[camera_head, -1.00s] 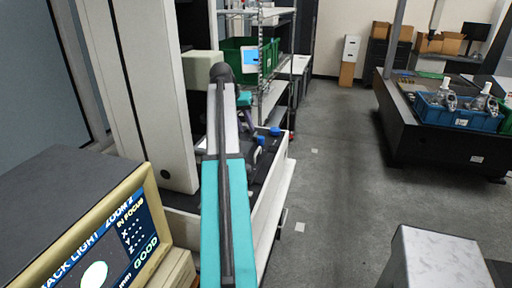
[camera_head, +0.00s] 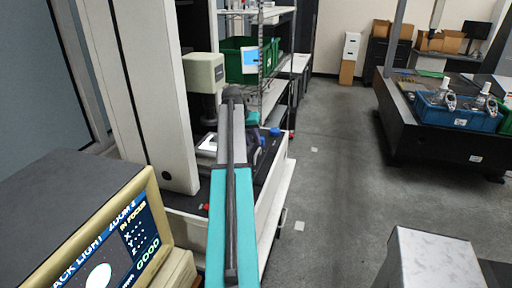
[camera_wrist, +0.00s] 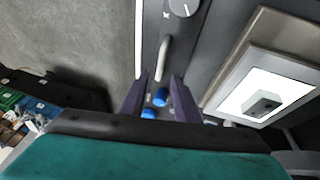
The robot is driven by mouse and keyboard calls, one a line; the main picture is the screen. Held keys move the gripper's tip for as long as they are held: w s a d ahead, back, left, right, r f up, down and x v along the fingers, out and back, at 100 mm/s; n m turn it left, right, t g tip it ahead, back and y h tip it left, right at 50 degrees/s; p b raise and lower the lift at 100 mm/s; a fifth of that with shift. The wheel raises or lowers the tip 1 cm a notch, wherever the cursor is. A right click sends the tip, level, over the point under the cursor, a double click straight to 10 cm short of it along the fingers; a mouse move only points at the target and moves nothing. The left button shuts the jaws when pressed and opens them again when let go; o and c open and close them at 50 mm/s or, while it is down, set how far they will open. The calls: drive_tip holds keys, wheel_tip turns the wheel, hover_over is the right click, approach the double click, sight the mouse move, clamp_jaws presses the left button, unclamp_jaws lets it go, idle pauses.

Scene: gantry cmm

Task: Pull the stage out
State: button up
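The stage is a grey frame with a bright lit plate (camera_wrist: 270,90) at the right of the wrist view. A small dark grey part (camera_wrist: 263,104) lies on it. Part of the lit plate (camera_head: 207,145) also shows in the head view, left of my arm. A pale bar handle (camera_wrist: 163,57) stands on the dark panel beside the stage. My gripper (camera_wrist: 160,77) is open, its two purple fingers apart. The handle is just past the fingertips, roughly in line with the gap; I cannot tell whether they touch.
Two blue knobs (camera_wrist: 160,97) show between the fingers. A dial (camera_wrist: 182,7) marked X is beyond the handle. The cream machine column (camera_head: 150,100) and a monitor (camera_head: 110,245) stand left of my arm.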

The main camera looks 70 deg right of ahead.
drive_tip(key=shift+p+x, duration=0.65)
drive_tip(key=shift+x, duration=1.95)
drive_tip(key=shift+c, duration=0.5)
clamp_jaws()
